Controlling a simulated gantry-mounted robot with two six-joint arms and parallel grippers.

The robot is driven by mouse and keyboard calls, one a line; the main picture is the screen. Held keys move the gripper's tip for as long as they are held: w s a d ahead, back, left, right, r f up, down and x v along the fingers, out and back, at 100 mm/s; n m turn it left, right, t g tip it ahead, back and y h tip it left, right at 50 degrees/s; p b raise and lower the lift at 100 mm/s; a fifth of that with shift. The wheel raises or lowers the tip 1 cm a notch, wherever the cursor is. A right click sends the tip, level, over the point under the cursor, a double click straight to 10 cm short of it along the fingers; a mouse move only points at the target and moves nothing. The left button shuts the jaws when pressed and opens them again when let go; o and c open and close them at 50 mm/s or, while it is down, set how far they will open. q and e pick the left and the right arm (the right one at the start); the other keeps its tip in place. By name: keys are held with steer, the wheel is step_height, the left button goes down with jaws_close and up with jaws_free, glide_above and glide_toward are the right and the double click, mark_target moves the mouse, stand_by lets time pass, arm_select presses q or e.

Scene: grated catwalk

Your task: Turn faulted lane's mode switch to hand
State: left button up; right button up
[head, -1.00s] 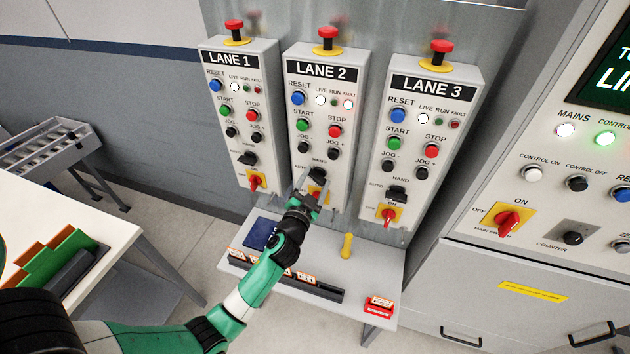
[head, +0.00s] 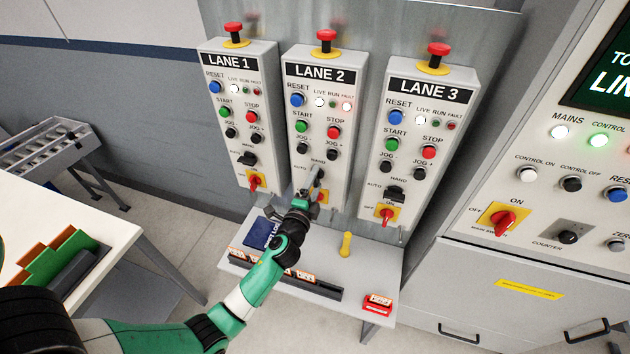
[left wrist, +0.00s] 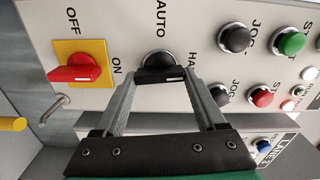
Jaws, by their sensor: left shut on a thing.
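The LANE 2 box (head: 318,130) has a bright fault lamp (head: 348,106), while the fault lamps on lanes 1 and 3 are dark red. Its black mode switch (left wrist: 160,62) shows in the left wrist view between the AUTO and HAND labels, with a white mark near the right end of its handle. My left gripper (head: 314,180) is at this switch, and the left wrist view shows its two fingertips (left wrist: 160,80) on either side of the handle, shut on it. In the head view the gripper largely hides the switch. My right gripper is not in view.
A red rotary switch (left wrist: 75,72) on a yellow plate sits beside the mode switch. The LANE 1 box (head: 240,110) and LANE 3 box (head: 425,140) flank lane 2. Below is a shelf (head: 375,270) with a yellow-handled item (head: 346,245) and red tags (head: 377,302).

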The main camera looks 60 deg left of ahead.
arm_select(q)
steer(key=shift+m, duration=0.6)
steer(key=o, duration=1.3)
steer(key=v, duration=1.1)
steer(key=shift+s+d, duration=0.2)
steer(key=shift+d, duration=0.1)
steer(key=shift+w, duration=0.1)
